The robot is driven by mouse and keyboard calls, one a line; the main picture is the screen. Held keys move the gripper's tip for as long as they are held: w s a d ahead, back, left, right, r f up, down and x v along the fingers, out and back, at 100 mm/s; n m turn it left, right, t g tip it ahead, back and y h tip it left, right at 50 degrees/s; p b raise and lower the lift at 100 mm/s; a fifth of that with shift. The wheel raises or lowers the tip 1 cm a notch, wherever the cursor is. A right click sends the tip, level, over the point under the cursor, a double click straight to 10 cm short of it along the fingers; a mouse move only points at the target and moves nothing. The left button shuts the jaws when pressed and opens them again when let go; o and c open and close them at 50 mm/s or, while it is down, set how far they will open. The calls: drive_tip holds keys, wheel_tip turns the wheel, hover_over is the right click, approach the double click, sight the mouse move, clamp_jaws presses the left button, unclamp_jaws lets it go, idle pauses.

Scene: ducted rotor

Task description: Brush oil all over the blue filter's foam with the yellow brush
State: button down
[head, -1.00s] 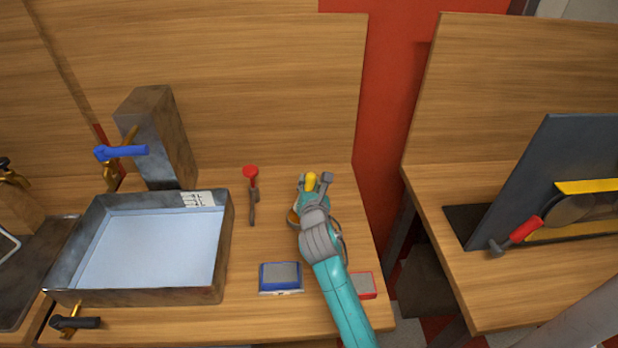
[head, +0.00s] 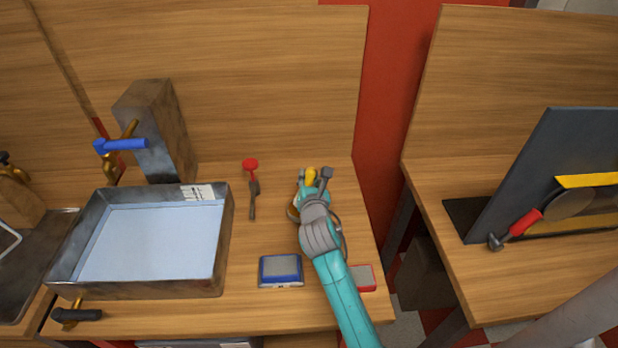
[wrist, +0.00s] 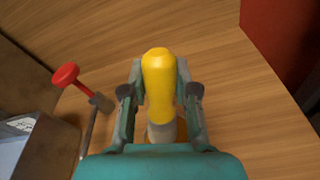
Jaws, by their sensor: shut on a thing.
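The blue filter (head: 281,257) lies flat on the table in the head view, its grey foam facing up. The yellow brush (head: 311,174) is at the end of my arm, behind and a little right of the blue filter. In the wrist view the yellow brush handle (wrist: 158,82) stands up between the two fingers. My gripper (wrist: 160,97) is shut on it; it also shows in the head view (head: 313,186). Below the handle a pale part shows with an orange-brown thing behind it, probably an oil container. The bristles are hidden.
A red filter (head: 362,277) lies beside my arm, partly covered. A metal basin (head: 228,245) with a blue-handled tap (head: 122,145) is at the left. Bare table lies between the blue filter and my gripper.

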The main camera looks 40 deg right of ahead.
sight(309, 169)
drive_tip(key=shift+f, duration=0.65)
idle(0.9)
drive_tip(key=shift+r, duration=3.55)
